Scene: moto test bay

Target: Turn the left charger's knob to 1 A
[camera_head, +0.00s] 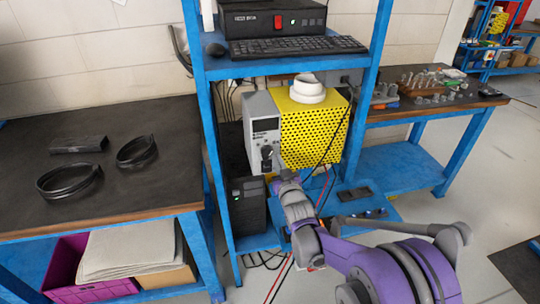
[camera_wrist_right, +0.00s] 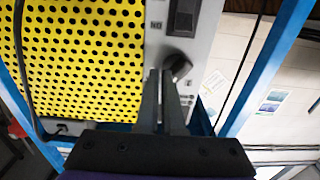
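The charger has a grey front panel (camera_head: 259,110) and a yellow perforated body (camera_head: 325,128), on the blue rack in the head view. Its dark knob (camera_head: 266,152) is on the lower panel; the setting it points at is too small to read. In the right wrist view the knob (camera_wrist_right: 177,66) is just beyond the fingertips, slightly to their right. My right gripper (camera_head: 276,163) is at the panel by the knob. Its fingers (camera_wrist_right: 161,75) are close together with a narrow gap; whether they touch the knob is unclear. My left gripper is not in view.
A white roll (camera_head: 307,88) sits on top of the charger. A keyboard (camera_head: 297,46) is on the shelf above. Blue posts (camera_head: 215,165) flank the rack. A black box (camera_head: 248,207) stands below. Cables hang by the arm. Dark benches stand at left (camera_head: 100,205) and right.

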